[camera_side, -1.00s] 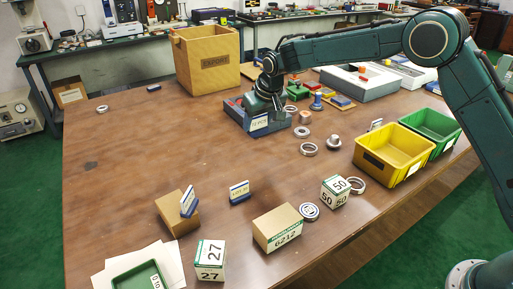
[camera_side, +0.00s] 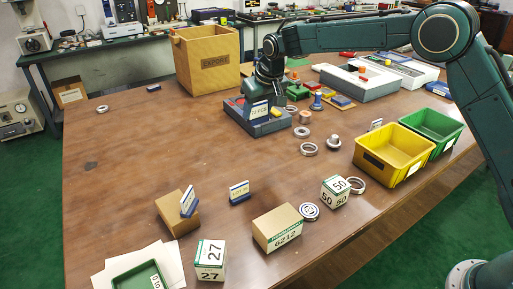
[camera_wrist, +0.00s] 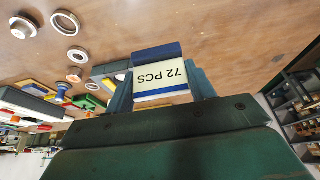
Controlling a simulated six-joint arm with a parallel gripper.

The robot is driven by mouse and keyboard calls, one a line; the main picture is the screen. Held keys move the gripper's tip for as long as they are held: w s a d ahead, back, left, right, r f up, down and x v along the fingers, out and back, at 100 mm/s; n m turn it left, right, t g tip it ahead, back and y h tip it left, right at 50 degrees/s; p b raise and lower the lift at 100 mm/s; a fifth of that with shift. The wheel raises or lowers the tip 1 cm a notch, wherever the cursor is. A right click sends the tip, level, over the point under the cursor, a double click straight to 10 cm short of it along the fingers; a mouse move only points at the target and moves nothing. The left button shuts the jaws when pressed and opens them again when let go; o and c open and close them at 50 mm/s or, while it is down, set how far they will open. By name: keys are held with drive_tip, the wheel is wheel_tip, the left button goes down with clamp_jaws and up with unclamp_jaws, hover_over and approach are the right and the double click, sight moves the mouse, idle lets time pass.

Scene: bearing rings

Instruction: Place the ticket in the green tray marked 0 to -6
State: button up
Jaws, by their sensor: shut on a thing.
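My gripper (camera_side: 262,96) is shut on a ticket (camera_side: 260,110), a white card reading "72 PCS" with a blue base. The ticket is just above a blue-grey tray (camera_side: 284,127) in the side view. In the wrist view the ticket (camera_wrist: 160,77) shows between the fingers of my gripper (camera_wrist: 162,92), its text upside down. A small green tray (camera_side: 125,284) lies on pale sheets at the bottom left, partly cut off by the frame. Its white label (camera_side: 156,281) is too small to read surely. Another green bin (camera_side: 432,128) stands at the right.
A yellow bin (camera_side: 392,160) stands before the green bin. A brown EXPORT box (camera_side: 207,60) stands behind. Two other cards (camera_side: 188,201) (camera_side: 239,192), a 6212 carton (camera_side: 278,230), a 27 cube (camera_side: 211,259) and a 50 cube (camera_side: 335,191) stand in front. The middle left is clear.

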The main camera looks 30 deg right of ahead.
drive_tip(key=s+a+n+y, duration=0.1)
drive_tip(key=s+a+n, duration=0.15)
drive_tip(key=a, duration=0.85)
drive_tip(key=s+a+n+y, duration=0.1)
drive_tip(key=s+a+n, duration=0.15)
drive_tip(key=a, duration=0.75)
drive_tip(key=n+g+y, duration=0.1)
drive_tip(key=n, duration=0.3)
hover_over(137, 284)
drive_tip(key=s, duration=0.3)
drive_tip(key=f, duration=1.5)
drive_tip(key=shift+d, duration=0.4)
drive_tip(key=shift+f, duration=0.1)
drive_tip(key=shift+f, duration=2)
drive_tip(key=shift+f, duration=0.1)
drive_tip(key=o, duration=0.7)
drive_tip(key=shift+o, duration=0.5)
